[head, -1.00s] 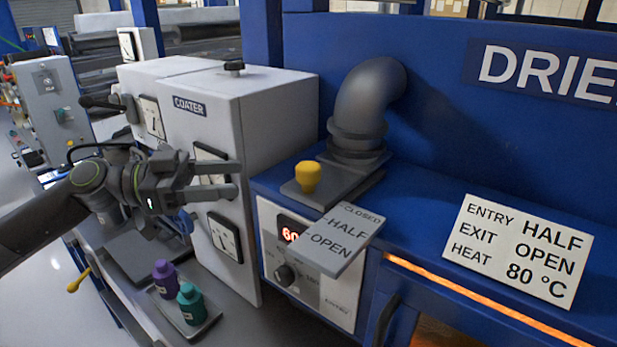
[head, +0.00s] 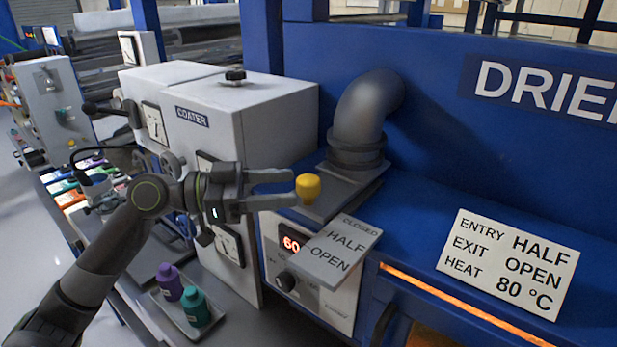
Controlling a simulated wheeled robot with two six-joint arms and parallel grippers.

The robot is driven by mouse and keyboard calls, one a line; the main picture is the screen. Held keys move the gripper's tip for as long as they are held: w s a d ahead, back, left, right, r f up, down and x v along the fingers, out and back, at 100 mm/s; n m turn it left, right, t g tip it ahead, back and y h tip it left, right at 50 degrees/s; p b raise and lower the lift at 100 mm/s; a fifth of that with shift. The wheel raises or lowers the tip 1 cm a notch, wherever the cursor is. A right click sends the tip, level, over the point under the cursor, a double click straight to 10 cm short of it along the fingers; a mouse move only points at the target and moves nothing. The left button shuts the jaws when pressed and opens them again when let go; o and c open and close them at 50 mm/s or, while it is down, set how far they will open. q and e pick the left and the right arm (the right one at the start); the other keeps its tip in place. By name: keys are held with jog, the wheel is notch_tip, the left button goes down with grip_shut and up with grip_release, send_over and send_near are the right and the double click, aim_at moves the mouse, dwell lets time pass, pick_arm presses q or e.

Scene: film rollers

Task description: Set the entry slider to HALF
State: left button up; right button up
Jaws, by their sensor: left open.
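The entry slider is a grey plate with a yellow knob (head: 308,188) on top of the blue drier, below a grey duct elbow. Its label plate (head: 342,250) reads CLOSED, HALF, OPEN from back to front. The knob stands behind the CLOSED end of the label. My left gripper (head: 291,188) is open, its two fingers pointing right at the knob. The fingertips are beside the knob, and I cannot tell whether they touch it. A white sign (head: 508,265) reads ENTRY HALF, EXIT OPEN, HEAT 80 °C. My right gripper is not in view.
The white coater cabinet (head: 275,125) stands behind my left gripper. The grey duct (head: 362,115) rises just behind the knob. A control panel (head: 312,290) with a red display and dial is below the label. Purple and teal bottles stand on a tray (head: 170,312) at lower left.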

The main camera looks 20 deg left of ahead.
aim_at(299, 180)
pick_arm(q)
jog(key=p+x, duration=0.1)
jog(key=x, duration=0.2)
jog(key=shift+w+d+r, duration=0.1)
jog(key=shift+d+r, duration=0.05)
jog(key=shift+d, duration=0.1)
jog(key=shift+p+x, duration=0.55)
jog(key=shift+x, duration=0.25)
